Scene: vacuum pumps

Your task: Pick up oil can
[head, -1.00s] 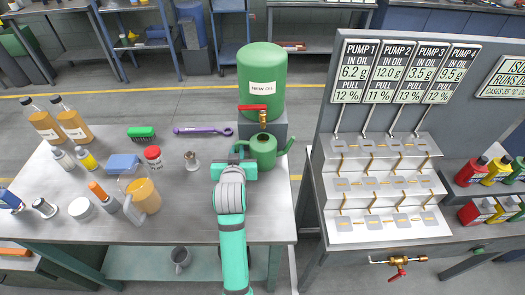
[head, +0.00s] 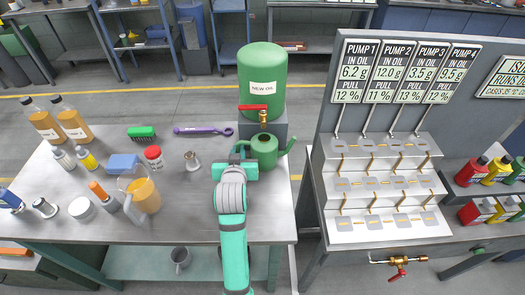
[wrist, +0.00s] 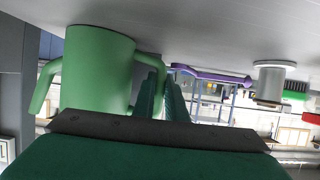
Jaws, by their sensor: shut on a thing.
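The green oil can (head: 264,152) stands on the metal bench below the tap of the green new oil tank (head: 262,80). Its spout points right in the head view. My gripper (head: 237,156) is at the can's left side, where its handle is. In the wrist view the oil can (wrist: 97,68) fills the upper left, and its handle (wrist: 158,62) runs to my gripper (wrist: 160,85). The jaws are shut on the handle.
A yellow jug (head: 145,196) and bottles stand further left. The pump rack (head: 385,185) is on the right.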

